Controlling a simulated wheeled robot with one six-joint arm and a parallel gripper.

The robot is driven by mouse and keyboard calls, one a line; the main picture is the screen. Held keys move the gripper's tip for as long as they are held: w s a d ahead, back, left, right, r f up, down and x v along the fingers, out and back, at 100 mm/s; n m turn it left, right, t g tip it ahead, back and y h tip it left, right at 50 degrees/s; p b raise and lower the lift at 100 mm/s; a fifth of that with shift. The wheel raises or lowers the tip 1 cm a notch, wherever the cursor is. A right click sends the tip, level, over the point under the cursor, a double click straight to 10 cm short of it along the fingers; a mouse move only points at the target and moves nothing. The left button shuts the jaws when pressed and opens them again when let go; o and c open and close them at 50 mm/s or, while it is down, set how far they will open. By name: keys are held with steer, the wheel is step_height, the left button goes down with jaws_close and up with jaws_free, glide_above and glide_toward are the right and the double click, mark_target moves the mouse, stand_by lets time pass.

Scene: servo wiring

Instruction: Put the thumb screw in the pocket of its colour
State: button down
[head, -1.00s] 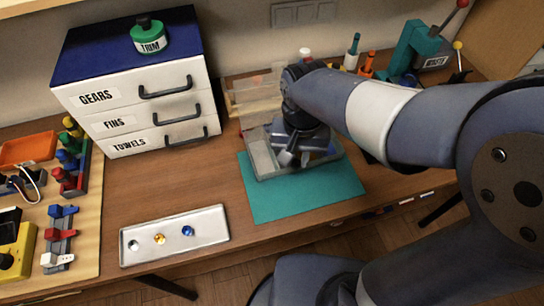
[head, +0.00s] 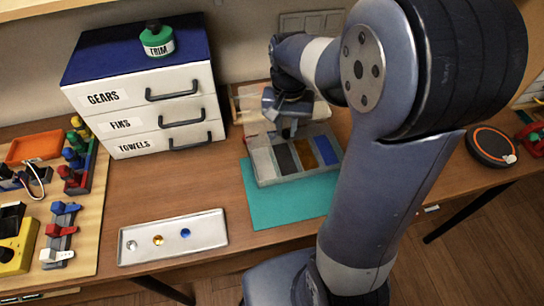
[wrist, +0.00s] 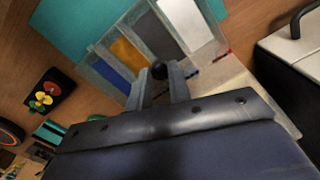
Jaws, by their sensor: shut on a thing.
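My gripper (wrist: 160,88) is shut on a black round-headed thumb screw (wrist: 158,70), which shows between its fingertips in the wrist view. In the head view my gripper (head: 289,128) is over the back part of a grey sorting box (head: 262,184), and the screw cannot be made out there. The box has a white pocket (head: 262,160), a dark grey pocket (head: 284,158), an orange pocket (head: 304,153) and a blue pocket (head: 325,149). In the wrist view the screw appears near the ends of the dark grey pocket (wrist: 153,36) and orange pocket (wrist: 129,55).
The box stands on a teal mat (head: 262,213). A metal tray (head: 210,227) at the front holds a silver, a gold and a blue piece. A white drawer unit (head: 130,130) stands left of the box. Bare table lies between tray and drawers.

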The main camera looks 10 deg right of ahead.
mark_target(284, 159)
step_height(284, 159, down, 10)
steer(key=shift+r, duration=0.15)
stand_by(0.3)
steer(key=shift+f, duration=0.25)
steer(key=c, duration=1.6)
jaws_free()
steer(key=shift+r, duration=0.1)
step_height(284, 159, up, 12)
steer(key=shift+r, duration=0.15)
